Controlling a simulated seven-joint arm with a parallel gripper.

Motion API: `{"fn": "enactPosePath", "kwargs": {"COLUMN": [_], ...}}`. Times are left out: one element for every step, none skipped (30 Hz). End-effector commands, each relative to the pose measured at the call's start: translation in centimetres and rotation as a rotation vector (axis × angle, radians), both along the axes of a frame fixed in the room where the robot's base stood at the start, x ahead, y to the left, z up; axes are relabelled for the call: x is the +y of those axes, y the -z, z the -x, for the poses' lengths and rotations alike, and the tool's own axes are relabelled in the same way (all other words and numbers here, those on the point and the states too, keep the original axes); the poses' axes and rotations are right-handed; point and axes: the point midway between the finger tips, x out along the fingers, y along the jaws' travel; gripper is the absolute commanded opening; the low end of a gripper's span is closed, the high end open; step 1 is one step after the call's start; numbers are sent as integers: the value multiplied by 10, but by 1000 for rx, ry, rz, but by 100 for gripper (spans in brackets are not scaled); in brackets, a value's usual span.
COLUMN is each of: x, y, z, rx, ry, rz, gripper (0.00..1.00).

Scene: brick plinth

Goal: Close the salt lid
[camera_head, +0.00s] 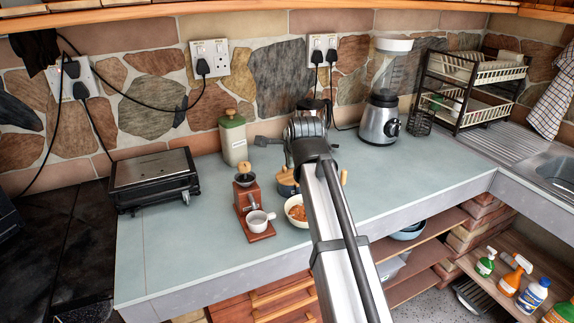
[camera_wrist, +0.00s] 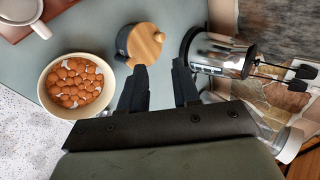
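The salt jar (camera_wrist: 122,40) has a dark round body and a wooden lid (camera_wrist: 148,44) with a small round knob. It stands on the counter in the upper middle of the wrist view. I cannot tell how far the lid is open. In the head view the salt jar (camera_head: 286,188) is partly hidden behind my arm. My gripper (camera_wrist: 159,66) is open, with its two dark fingers spread and nothing between them. In the wrist view its fingertips appear just below the lid, apart from it. In the head view my arm hides the fingers.
A bowl of brown round pieces (camera_wrist: 76,86) stands beside the jar. A shiny metal appliance (camera_wrist: 225,52) is on its other side.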

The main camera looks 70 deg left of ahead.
Motion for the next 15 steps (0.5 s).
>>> {"fn": "enactPosePath", "kwargs": {"x": [30,42,57,67,77,91,101,110,122,130,137,146,152,156,161], "y": [-13,-18,-24,-28,-32,-36,-39,-42,-45,-47,-49,-51,-52,-53,-54], "z": [-8,-11,-15,-18,-21,-24,-27,-30,-33,-35,-37,-40,-42,-43,-45], "rx": [-2,-2,-1,0,2,9,14,23,37,49,63,81,98,113,137], "ry": [-1,0,0,-1,0,1,3,6,13,20,30,43,56,68,89], "rz": [-4,-4,2,10,22,43,60,82,114,139,168,209,241,274,322], "gripper": [36,39,43,46,46,46,46,46,46,46,46,46,46,46,46]}}
